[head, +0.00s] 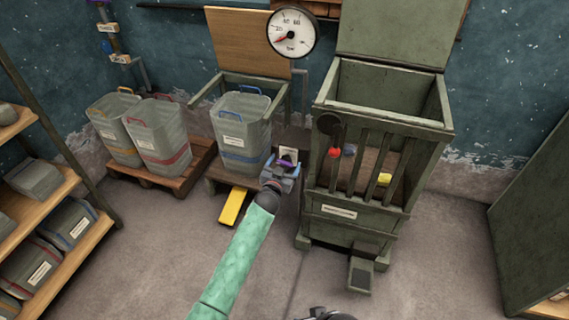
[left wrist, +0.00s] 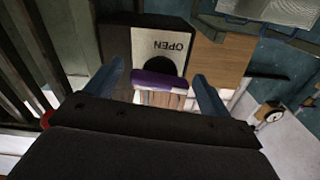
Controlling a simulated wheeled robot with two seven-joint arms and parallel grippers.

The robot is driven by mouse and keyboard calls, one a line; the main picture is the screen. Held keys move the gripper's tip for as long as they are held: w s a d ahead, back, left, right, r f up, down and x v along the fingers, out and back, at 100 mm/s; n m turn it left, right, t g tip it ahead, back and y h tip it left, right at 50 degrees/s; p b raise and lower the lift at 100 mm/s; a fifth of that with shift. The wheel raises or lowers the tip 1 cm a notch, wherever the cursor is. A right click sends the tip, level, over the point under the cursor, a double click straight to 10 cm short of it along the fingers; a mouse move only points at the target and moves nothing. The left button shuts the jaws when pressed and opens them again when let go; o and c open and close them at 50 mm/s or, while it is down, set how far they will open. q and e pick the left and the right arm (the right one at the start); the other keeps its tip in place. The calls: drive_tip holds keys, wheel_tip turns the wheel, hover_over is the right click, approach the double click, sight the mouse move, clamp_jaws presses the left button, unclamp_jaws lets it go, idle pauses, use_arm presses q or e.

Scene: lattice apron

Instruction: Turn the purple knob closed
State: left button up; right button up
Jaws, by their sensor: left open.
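The purple knob (head: 285,164) sits at the low unit between the grey bins and the green slatted crate, in front of a small pale plate. My left gripper (head: 281,173) is at the knob. In the left wrist view its two blue fingers (left wrist: 162,82) are apart, one on each side of the knob, with gaps visible. Whether they touch it cannot be seen.
The green slatted crate (head: 432,134) stands close on the right, with a pedal (head: 360,274) at its foot. A yellow pedal (head: 233,206) lies left of my gripper. A round gauge (head: 291,33) hangs above. The floor in front is clear.

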use_arm(q)
drive_tip(key=shift+w, duration=0.2)
drive_tip(key=c, duration=1)
